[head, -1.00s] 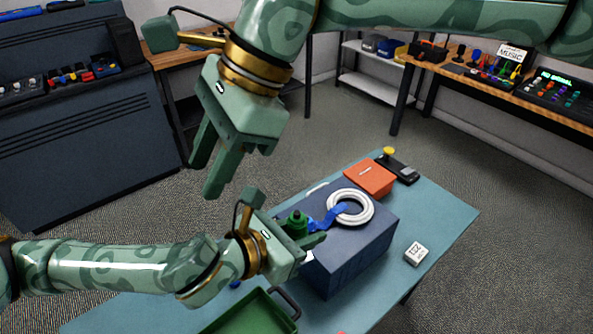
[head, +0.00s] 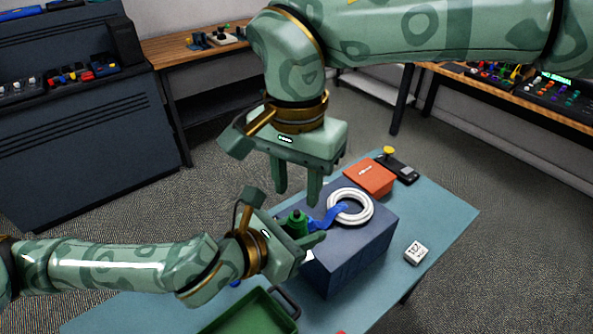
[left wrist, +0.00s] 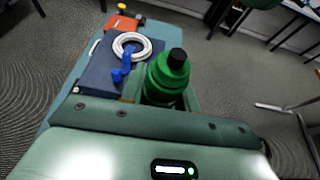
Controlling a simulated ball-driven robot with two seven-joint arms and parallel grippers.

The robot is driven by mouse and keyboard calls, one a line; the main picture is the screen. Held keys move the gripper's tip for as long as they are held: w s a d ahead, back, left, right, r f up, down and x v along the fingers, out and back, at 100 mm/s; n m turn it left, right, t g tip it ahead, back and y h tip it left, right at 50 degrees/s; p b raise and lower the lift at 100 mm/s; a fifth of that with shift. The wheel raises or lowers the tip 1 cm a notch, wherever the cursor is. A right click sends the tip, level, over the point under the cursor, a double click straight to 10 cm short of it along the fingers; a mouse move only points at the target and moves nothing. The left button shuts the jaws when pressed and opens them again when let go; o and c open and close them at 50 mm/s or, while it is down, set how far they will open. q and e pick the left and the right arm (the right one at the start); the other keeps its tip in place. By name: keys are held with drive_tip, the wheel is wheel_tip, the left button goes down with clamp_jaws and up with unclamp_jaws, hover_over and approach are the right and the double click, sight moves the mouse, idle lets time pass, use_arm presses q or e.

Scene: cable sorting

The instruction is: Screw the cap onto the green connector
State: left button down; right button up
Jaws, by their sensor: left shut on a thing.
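The green connector (head: 297,222) stands upright between the fingers of my left gripper (head: 304,233), which is shut on it. In the left wrist view the connector (left wrist: 167,76) is a stepped green body with a black tip on top. I cannot tell whether that black tip is the cap or part of the connector, and I see no separate cap. My right gripper (head: 297,192) points down, just above the connector in the head view. Its two fingers are apart with nothing visible between them.
A dark blue box (head: 352,250) on the teal table (head: 440,215) carries a white cable coil (head: 351,207) with a blue strap (head: 325,218). An orange box (head: 369,177), a small white block (head: 415,252) and a green tray (head: 245,312) stand nearby. The table's right side is mostly clear.

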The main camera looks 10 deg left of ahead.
sight(296, 212)
drive_tip(key=shift+f, duration=3.15)
clamp_jaws()
drive_tip(key=m, duration=1.3)
drive_tip(key=shift+m, duration=0.4)
drive_tip(key=shift+o, duration=1.4)
unclamp_jaws()
drive_tip(key=shift+s, duration=0.1)
